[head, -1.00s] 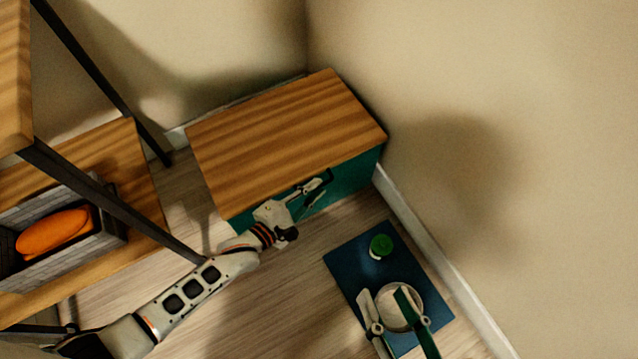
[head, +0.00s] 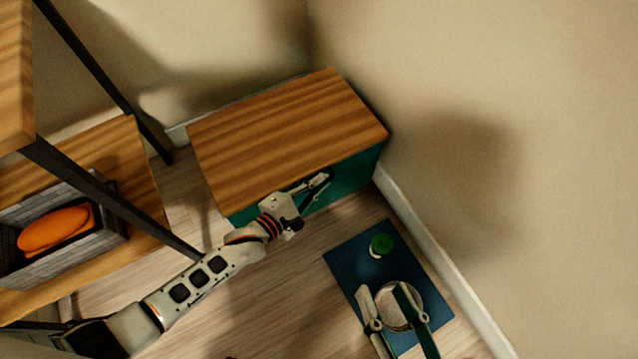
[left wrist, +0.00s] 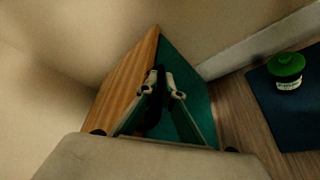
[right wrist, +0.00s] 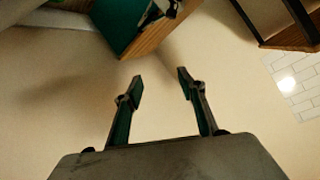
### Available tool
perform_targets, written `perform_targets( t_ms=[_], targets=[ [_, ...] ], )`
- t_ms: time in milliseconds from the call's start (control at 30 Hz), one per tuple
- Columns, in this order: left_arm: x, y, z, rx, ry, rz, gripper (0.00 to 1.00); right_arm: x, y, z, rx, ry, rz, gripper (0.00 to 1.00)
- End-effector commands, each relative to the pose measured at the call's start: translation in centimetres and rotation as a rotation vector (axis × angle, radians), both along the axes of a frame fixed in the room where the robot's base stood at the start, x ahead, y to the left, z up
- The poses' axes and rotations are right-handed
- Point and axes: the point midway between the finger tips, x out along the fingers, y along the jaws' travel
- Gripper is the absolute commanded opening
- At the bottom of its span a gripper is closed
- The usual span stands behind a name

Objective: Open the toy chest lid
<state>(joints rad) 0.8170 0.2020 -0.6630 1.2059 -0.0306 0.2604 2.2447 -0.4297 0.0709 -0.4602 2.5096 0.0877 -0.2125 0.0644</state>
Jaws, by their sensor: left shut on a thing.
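The toy chest is a teal box (head: 355,176) with a wood-striped lid (head: 290,135), standing in the corner. The lid lies flat on the box. My left gripper (head: 322,181) is at the upper front edge of the chest, shut on a dark handle. In the left wrist view, my left fingers (left wrist: 164,82) close at the teal front beside the lid edge, with the dark handle (left wrist: 154,120) between them, partly hidden. My right gripper (right wrist: 160,84) is open and empty, apart from the chest; in the head view it appears above the mat.
A blue mat (head: 350,262) on the floor holds a green-lidded jar (head: 381,245) and a pale round item (head: 416,292) partly behind my right fingers. Shelving (head: 140,190) at left holds a grey basket (head: 112,238) with an orange object (head: 56,230). Walls close in behind and right.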

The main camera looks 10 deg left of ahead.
Motion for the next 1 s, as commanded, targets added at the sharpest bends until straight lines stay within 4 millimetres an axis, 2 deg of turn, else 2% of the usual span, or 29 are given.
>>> perform_targets(
  t_ms=[33, 267, 567, 800, 1000],
  targets=[
    [0.6, 0.0, 1.7, -0.005, -0.007, -0.002, 0.00, 0.4, -0.9, 0.5, -0.066, -0.027, 0.024, 0.40],
    [1.4, 0.3, 6.2, -0.058, 0.054, -0.003, 0.00, 2.3, -5.2, 2.5, -0.384, -0.121, 0.102, 0.40],
    [2.4, 1.2, 11.9, -0.057, 0.052, -0.001, 0.00, 0.7, -7.9, -0.2, -0.523, -0.058, 0.144, 0.40],
    [4.0, 2.6, 16.6, -0.056, 0.056, 0.000, 0.00, -0.3, -10.3, -1.7, -0.607, -0.013, 0.159, 0.40],
    [5.2, 3.6, 19.0, -0.056, 0.064, 0.001, 0.00, -0.8, -11.0, -2.2, -0.626, 0.004, 0.162, 0.40]
  ],
)
